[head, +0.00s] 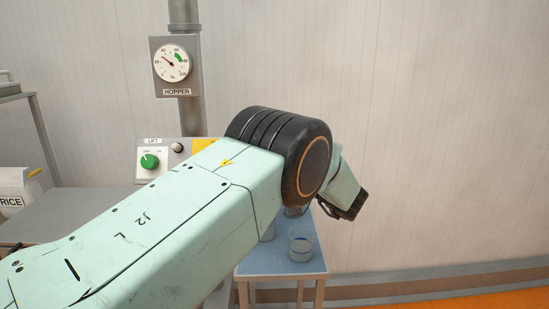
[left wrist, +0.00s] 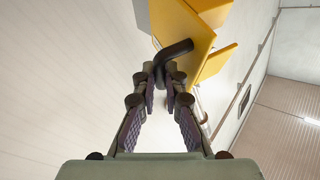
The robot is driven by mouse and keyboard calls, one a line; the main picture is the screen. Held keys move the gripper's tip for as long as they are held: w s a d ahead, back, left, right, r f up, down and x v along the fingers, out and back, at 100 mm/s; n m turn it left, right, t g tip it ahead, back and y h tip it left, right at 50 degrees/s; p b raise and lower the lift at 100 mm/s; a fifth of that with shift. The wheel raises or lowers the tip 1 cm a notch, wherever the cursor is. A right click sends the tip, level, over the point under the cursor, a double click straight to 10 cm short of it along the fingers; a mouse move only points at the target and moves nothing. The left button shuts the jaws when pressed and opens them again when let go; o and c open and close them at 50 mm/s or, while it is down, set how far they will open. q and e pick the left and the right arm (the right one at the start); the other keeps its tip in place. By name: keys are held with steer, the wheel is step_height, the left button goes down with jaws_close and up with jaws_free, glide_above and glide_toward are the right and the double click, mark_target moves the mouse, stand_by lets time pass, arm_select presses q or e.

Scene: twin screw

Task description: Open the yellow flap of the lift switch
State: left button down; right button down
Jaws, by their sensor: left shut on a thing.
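The lift switch box (head: 142,176) is on the left in the head view, with a green knob (head: 149,161) and a small round dark fitting beside it. A strip of the yellow flap (head: 203,147) shows at its right, and my left arm hides the rest. In the left wrist view the yellow flap (left wrist: 180,22) is tilted at the top, with a bent dark handle (left wrist: 176,49) on it. My left gripper (left wrist: 161,78) is shut on the handle's end. My right gripper is in neither view.
A HOPPER gauge (head: 175,65) hangs on a grey post above the switch box. A small blue table (head: 290,262) with clear cups (head: 301,249) stands below my arm. A grey bench (head: 95,203) is at the left. The wall area at the right is clear.

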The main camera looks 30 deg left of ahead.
arm_select(q)
steer(key=shift+w, duration=0.2)
steer(key=c, duration=1.7)
jaws_free()
steer(key=shift+s+a, duration=0.1)
steer(key=shift+s, duration=0.05)
steer(key=o, duration=0.3)
steer(key=shift+w+f, duration=0.15)
steer(key=shift+w, duration=0.1)
steer(key=shift+s, duration=0.1)
